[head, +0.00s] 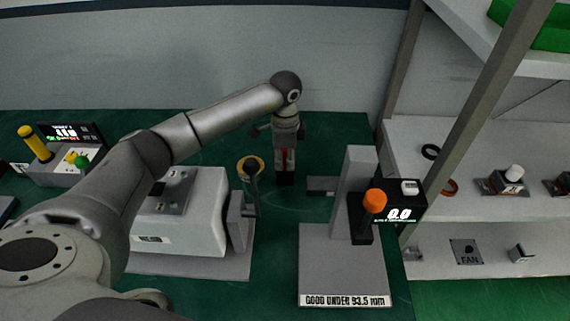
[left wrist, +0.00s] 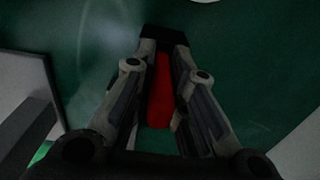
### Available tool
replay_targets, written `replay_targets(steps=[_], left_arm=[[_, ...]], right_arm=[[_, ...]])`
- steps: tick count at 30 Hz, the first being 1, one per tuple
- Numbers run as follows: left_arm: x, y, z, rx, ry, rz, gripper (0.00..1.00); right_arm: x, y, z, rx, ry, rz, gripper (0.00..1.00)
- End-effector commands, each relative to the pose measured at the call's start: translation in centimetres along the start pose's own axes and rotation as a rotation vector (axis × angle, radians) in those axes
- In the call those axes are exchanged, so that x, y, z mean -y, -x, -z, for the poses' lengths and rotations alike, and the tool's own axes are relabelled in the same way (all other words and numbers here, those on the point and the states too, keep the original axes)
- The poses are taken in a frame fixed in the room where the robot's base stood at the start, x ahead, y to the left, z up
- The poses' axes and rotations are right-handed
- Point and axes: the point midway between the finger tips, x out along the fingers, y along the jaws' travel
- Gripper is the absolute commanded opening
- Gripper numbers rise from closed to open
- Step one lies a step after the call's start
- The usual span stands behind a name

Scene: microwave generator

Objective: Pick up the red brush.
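The red brush (head: 285,159) stands upright on the green table, behind the grey machines, with its dark lower end (head: 285,179) at the tabletop. My left gripper (head: 284,150) points down over it, with one finger on each side of the red part. In the left wrist view the red brush (left wrist: 160,92) lies between the two fingers (left wrist: 165,52), which close in on it near their tips. The dark end (left wrist: 163,37) shows just beyond the fingertips. My right gripper is not in view.
A yellow-rimmed round part (head: 250,167) and a grey machine (head: 205,212) stand left of the brush. A gauge stand with an orange knob (head: 375,200) is at right front. White shelves (head: 480,150) stand at the right. The table behind the brush is clear.

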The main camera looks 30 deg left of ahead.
Motion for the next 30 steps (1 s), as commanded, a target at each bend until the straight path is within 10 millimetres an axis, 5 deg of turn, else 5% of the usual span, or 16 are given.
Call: replay_targets(steps=[13,24,30], left_arm=[[0.1,0.8,0.1,-0.003,0.0,0.003,0.0],[0.1,7.7,0.1,-0.003,0.0,0.005,0.0],[0.0,9.8,0.0,-0.001,0.0,0.001,0.0]], right_arm=[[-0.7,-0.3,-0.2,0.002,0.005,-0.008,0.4],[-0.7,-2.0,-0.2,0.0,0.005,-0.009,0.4],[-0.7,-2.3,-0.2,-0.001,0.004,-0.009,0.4]])
